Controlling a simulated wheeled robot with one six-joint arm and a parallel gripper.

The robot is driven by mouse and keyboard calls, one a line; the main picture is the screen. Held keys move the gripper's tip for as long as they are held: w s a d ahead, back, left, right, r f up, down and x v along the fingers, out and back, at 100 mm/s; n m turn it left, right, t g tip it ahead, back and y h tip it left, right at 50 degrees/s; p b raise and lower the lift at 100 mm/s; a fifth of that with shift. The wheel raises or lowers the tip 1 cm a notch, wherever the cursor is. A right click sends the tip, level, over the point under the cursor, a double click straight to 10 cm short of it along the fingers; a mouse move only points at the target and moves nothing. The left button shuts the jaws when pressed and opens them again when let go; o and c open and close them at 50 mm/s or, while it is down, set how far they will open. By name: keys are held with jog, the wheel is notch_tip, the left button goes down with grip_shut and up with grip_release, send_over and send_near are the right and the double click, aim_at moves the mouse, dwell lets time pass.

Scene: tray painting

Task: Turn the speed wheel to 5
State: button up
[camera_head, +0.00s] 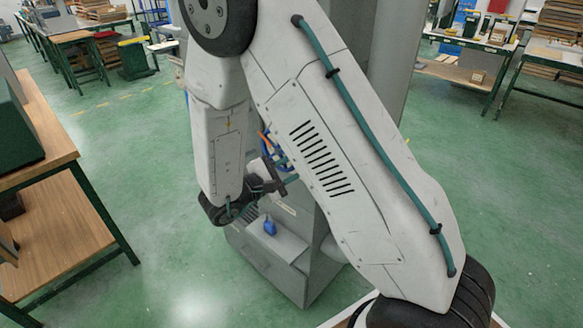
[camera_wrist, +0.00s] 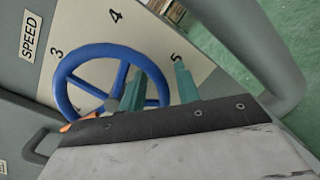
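The blue speed wheel (camera_wrist: 63,92) is mounted on a pale panel (camera_wrist: 90,22) marked SPEED, with 3, 4 and 5 (camera_wrist: 176,57) around it. An orange part (camera_wrist: 80,122) shows at the wheel's lower left, partly hidden by my gripper. My gripper (camera_wrist: 158,72) has two teal fingers set apart, one over the wheel's inside and one outside its right rim. The rim passes between them; I cannot tell whether they touch it. In the head view, the wheel (camera_head: 267,149) is mostly hidden behind my arm and gripper (camera_head: 281,155).
A grey machine cabinet (camera_head: 283,262) carries the panel, with a small blue object (camera_head: 269,227) on its lower part. Grey handles (camera_wrist: 38,148) flank the wheel in the wrist view. A wooden workbench (camera_head: 55,215) stands at left. Green floor (camera_head: 160,220) between is clear.

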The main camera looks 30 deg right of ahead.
grip_shut()
jog(key=shift+f, duration=0.15)
